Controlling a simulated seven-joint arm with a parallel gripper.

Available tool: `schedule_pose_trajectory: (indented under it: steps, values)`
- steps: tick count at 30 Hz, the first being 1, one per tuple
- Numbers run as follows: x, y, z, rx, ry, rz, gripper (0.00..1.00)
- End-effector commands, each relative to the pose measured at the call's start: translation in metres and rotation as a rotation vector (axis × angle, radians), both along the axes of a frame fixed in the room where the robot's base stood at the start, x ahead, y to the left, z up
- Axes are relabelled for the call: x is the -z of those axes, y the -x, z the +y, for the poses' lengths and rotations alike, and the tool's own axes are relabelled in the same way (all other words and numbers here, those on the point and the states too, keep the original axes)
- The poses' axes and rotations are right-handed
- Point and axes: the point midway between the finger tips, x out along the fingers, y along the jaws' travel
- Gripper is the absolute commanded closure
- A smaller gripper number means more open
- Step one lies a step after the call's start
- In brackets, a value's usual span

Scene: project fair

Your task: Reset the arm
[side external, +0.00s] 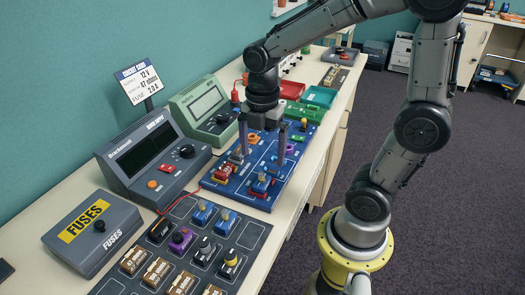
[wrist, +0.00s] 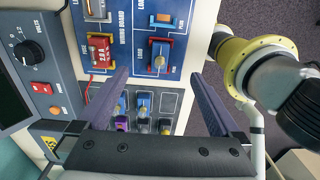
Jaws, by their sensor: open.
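My gripper (side external: 262,155) is open above the blue wiring board (side external: 265,196), with its two fingers pointing down and apart. Nothing shows between the fingers. The wrist view also shows my gripper (wrist: 161,76), its fingers spread on either side of the board's front edge. A red fuse block (wrist: 99,49) sits in a board slot at upper left in that view. A blue block with a lever (wrist: 158,56) sits in another slot, right of the fuse block. I cannot tell the exact height of the fingertips over the board.
A dark tray (side external: 248,236) with several blue, purple, black and brown parts lies in front of the board. A grey power supply (side external: 150,150), a green meter (side external: 205,112) and a grey fuses box (side external: 92,232) stand along the wall side. Red and teal trays (side external: 320,96) lie behind. The floor side is open.

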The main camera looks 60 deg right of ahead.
Motion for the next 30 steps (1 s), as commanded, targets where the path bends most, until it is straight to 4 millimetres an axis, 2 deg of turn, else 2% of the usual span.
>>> schedule_pose_trajectory:
  steps: [11,14,17,22,30]
  values:
    - [-0.003,0.000,0.002,-0.006,0.002,-0.014,0.00]
    - [-0.017,0.001,0.005,-0.019,0.007,-0.068,0.00]
    - [-0.037,0.011,0.011,-0.014,0.012,-0.149,0.00]
    - [-0.065,0.037,0.021,0.251,-0.026,-0.301,0.00]
    - [-0.079,0.072,0.028,0.821,-0.189,-0.431,0.00]
